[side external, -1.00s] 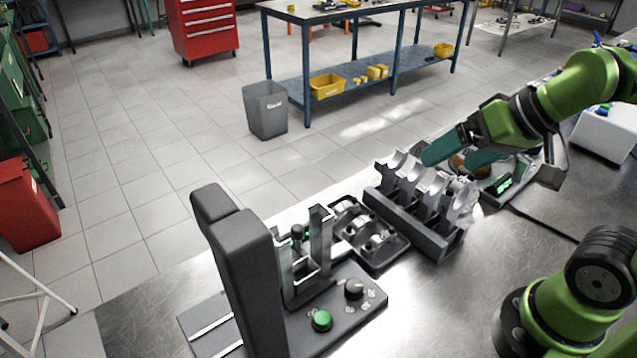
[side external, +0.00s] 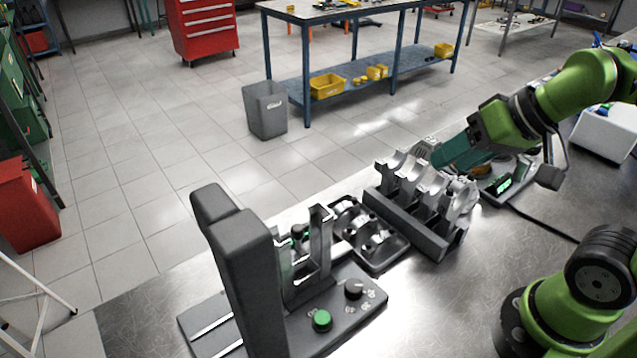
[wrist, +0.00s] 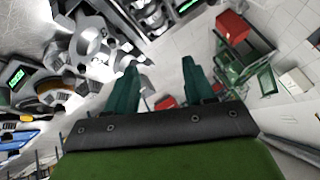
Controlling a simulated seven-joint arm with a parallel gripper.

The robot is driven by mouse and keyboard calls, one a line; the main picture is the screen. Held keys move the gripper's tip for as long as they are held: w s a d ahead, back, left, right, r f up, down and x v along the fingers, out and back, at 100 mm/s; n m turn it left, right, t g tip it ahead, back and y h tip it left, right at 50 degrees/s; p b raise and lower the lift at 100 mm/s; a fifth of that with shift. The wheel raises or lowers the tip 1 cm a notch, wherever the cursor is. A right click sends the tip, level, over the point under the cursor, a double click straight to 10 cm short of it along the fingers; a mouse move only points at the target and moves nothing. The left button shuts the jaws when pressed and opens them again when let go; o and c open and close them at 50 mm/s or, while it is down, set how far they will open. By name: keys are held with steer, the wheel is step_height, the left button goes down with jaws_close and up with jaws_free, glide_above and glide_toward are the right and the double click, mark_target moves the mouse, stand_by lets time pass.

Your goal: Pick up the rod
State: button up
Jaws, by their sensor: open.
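My gripper (side external: 442,160) is above and behind the rack of metal saddles, its teal fingers overlapping in the side view. In the wrist view my gripper (wrist: 160,66) shows two teal fingers apart, with nothing between them. Grey metal parts with round openings (wrist: 92,42) lie up and left of the fingers in that view; one of them may be the rod, but I cannot tell which. In the side view the parts behind the rack (side external: 482,170) are partly hidden by the gripper and the saddles.
The saddle rack (side external: 425,235) stands on the steel bench. A black tray of curved caps (side external: 378,262) is left of it, then a dark press fixture with a green button (side external: 321,320). A device with a green display (side external: 503,186) is to the right. Front bench is clear.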

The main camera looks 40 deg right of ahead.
steer(key=m+g+h, duration=0.2)
steer(key=m+g, duration=0.5)
steer(key=m, duration=0.7)
glide_above(431, 191)
steer(key=f, duration=1)
steer(key=shift+s+d, duration=0.1)
steer(key=shift+d, duration=0.25)
steer(key=f, duration=0.5)
steer(key=shift+a, duration=0.4)
jaws_close()
